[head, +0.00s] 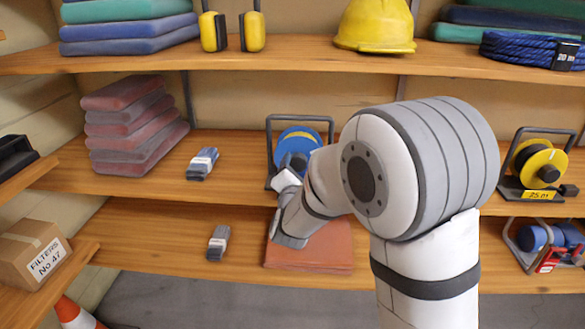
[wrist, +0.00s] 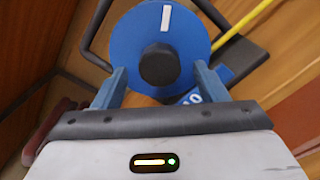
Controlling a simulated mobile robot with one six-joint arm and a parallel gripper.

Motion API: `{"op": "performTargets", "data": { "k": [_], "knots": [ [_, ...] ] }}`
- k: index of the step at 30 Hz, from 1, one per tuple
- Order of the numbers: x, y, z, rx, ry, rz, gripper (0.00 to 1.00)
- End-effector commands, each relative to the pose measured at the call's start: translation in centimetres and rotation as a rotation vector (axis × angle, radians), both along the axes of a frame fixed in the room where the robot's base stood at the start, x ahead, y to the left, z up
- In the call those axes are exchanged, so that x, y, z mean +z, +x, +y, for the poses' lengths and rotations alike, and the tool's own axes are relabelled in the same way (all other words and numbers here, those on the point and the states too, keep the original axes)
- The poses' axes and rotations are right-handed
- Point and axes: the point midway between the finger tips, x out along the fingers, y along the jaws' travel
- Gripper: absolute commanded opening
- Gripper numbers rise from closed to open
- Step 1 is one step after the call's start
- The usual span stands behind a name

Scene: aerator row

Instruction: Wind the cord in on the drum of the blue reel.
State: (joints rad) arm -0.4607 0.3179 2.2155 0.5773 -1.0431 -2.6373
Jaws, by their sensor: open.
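The blue reel (head: 298,138) stands in a dark frame on the middle shelf, partly hidden behind my arm. In the wrist view its blue drum face (wrist: 125,45) faces me, with a white mark (wrist: 166,17) near the top and a dark round knob (wrist: 160,65) at the middle. My gripper (wrist: 158,75) is open. Its two blue fingers stand left and right of the knob, with a gap on each side; how deep they reach is unclear. In the head view my gripper (head: 294,162) is small in front of the reel.
A yellow strip (wrist: 240,28) runs beside the reel's frame. A yellow reel (head: 538,160) stands farther right on the shelf. Folded pads (head: 130,125) and a small grey bundle (head: 202,163) lie to the left. A reddish mat (head: 330,250) lies on the shelf below. The upper shelf (head: 290,60) overhangs.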

Motion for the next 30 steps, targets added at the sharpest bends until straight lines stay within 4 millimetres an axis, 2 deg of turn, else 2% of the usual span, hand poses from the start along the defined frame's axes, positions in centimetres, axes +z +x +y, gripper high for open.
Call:
{"op": "performTargets", "data": {
  "k": [3,6,16,30],
  "knots": [
    [-0.1,1.7,-0.1,-0.001,0.0,-0.001,0.66],
    [-0.1,2.5,-0.1,0.0,0.0,0.0,0.66],
    [0.0,2.9,-0.1,0.001,0.001,0.001,0.66],
    [0.0,2.9,-0.2,-0.001,0.001,0.001,0.28]
  ]
}}
